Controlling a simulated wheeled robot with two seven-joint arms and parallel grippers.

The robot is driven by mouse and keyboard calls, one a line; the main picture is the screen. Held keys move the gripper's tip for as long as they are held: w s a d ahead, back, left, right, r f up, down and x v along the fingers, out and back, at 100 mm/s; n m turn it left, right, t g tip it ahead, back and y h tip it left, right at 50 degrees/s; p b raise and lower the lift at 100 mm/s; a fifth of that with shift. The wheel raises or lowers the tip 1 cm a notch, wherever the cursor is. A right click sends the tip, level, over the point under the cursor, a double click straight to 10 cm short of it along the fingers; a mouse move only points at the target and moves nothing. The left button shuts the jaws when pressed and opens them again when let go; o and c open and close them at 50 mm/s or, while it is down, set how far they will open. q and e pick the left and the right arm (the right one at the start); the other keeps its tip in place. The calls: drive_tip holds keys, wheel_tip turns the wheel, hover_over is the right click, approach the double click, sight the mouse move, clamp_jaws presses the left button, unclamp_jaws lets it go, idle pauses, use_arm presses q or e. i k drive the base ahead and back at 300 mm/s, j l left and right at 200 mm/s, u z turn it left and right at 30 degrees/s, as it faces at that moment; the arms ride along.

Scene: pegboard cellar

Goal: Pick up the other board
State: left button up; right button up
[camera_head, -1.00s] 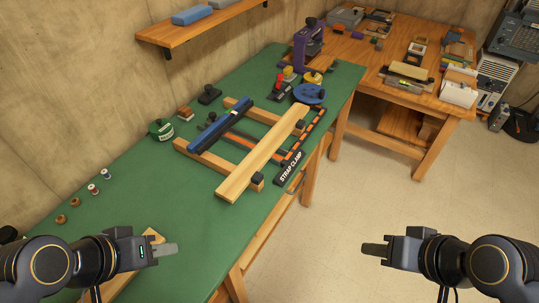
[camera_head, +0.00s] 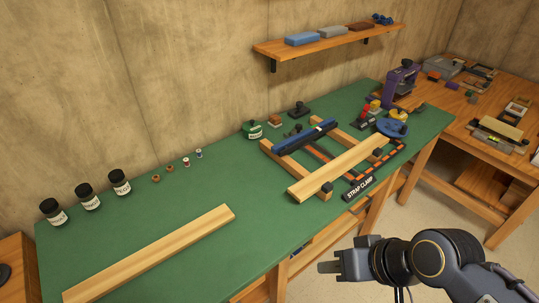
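One long pale wooden board (camera_head: 150,255) lies flat on the green bench top (camera_head: 215,180) at the near left. Another board (camera_head: 335,167) rests across wooden supports (camera_head: 270,153) in the middle of the bench, with a black block at each end. My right gripper (camera_head: 325,267) is at the lower right, in front of the bench edge and apart from both boards. Its fingers are seen side-on, so the gap between them cannot be made out. Nothing shows in it. My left gripper is out of view.
Three dark jars (camera_head: 88,196) stand along the back left. A green tin (camera_head: 252,130), a blue bar clamp (camera_head: 305,136) and an orange-black strap clamp (camera_head: 372,180) surround the supports. A shelf (camera_head: 330,40) hangs above. The green surface between the near board and supports is clear.

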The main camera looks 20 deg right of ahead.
sight(304, 189)
drive_tip(key=u, duration=0.9)
drive_tip(key=l+u, duration=0.1)
drive_tip(key=u, duration=1.25)
drive_tip(key=l+u, duration=0.1)
drive_tip(key=u, duration=0.4)
drive_tip(key=k+l, duration=0.4)
drive_tip(key=k+l+u, duration=0.15)
drive_tip(key=k+l, duration=0.25)
drive_tip(key=k, duration=0.15)
drive_tip(key=k+l, duration=0.3)
drive_tip(key=k, duration=0.15)
drive_tip(key=k+l+u, duration=0.1)
drive_tip(key=k+l, duration=0.25)
drive_tip(key=k, duration=0.15)
drive_tip(key=k+l, duration=0.4)
drive_tip(key=k, duration=0.2)
drive_tip(key=k+l, duration=0.45)
drive_tip(key=k, duration=0.15)
